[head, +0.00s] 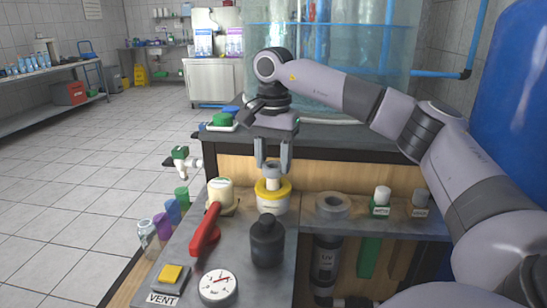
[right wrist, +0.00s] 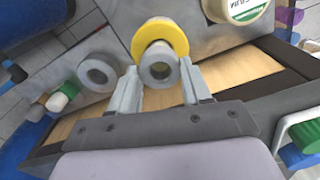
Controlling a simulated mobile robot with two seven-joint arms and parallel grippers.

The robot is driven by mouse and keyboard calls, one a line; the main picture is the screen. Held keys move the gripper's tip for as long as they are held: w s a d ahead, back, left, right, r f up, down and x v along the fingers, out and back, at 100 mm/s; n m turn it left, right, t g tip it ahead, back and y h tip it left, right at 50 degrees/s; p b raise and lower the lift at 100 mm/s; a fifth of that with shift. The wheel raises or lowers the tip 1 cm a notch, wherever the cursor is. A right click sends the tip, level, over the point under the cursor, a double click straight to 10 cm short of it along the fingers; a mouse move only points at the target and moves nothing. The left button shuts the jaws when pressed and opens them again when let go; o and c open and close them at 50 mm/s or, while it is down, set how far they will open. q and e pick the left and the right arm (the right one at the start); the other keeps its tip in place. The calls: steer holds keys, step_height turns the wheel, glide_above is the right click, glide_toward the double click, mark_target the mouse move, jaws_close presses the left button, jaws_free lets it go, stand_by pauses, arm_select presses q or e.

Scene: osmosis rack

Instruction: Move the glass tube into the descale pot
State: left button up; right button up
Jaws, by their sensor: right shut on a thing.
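My right gripper (head: 273,168) points down over the white pot (head: 272,204) with a yellow rim, likely the descale pot; its label is too small to read. The gripper is shut on the pale glass tube (head: 272,182), which is upright, its lower part hidden inside or behind the yellow rim. In the right wrist view, the tube's open round end (right wrist: 159,73) sits between the fingertips (right wrist: 161,84), with the yellow rim (right wrist: 160,31) just beyond. I cannot tell how deep the tube sits. My left gripper is not in view.
A grey ring-topped housing (head: 332,205) stands right of the pot, beside two small bottles (head: 380,202). A dark bottle (head: 267,242), a red handle (head: 206,232), a gauge (head: 218,286) and a cream-lidded jar (head: 220,194) crowd the front and left.

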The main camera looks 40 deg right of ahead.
steer(key=shift+f, duration=0.25)
steer(key=shift+f+b, duration=0.45)
steer(key=shift+f, duration=0.6)
steer(key=o, duration=1.3)
step_height(320, 180, up, 8)
steer(key=p, duration=0.8)
